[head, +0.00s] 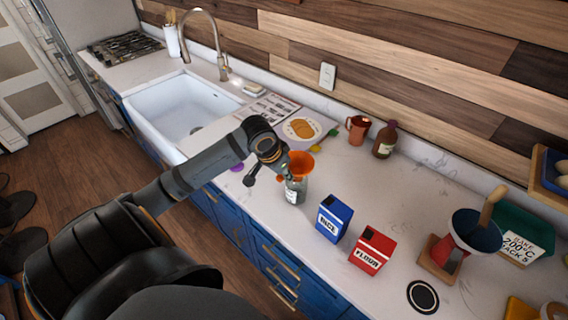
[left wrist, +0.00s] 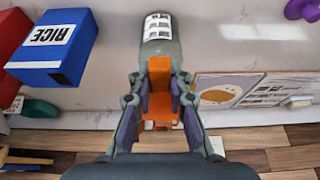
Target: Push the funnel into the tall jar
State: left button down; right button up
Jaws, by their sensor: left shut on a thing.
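The orange funnel (head: 302,162) is in my left gripper (head: 286,172) at the top of the tall jar. In the left wrist view the funnel (left wrist: 158,75) sits between the two fingers of the left gripper (left wrist: 159,88), which is shut on it. The tall jar (head: 296,191) is greyish glass with a pale label and stands upright on the counter. The jar (left wrist: 160,36) also shows straight beyond the funnel in the left wrist view. The funnel's spout is hidden, so I cannot tell how deep it sits in the jar's mouth. My right gripper is out of view.
A blue rice box (head: 334,219) and a red flour box (head: 371,250) stand to the right of the jar. A copper mug (head: 358,130) and a brown bottle (head: 385,140) stand behind. A white sink (head: 180,105) is at the left. Counter between jar and bottles is clear.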

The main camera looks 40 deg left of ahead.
pick_arm(q)
jog(key=shift+f, duration=0.1)
jog(key=c, duration=1.2)
grip_release()
jog(key=o, duration=0.5)
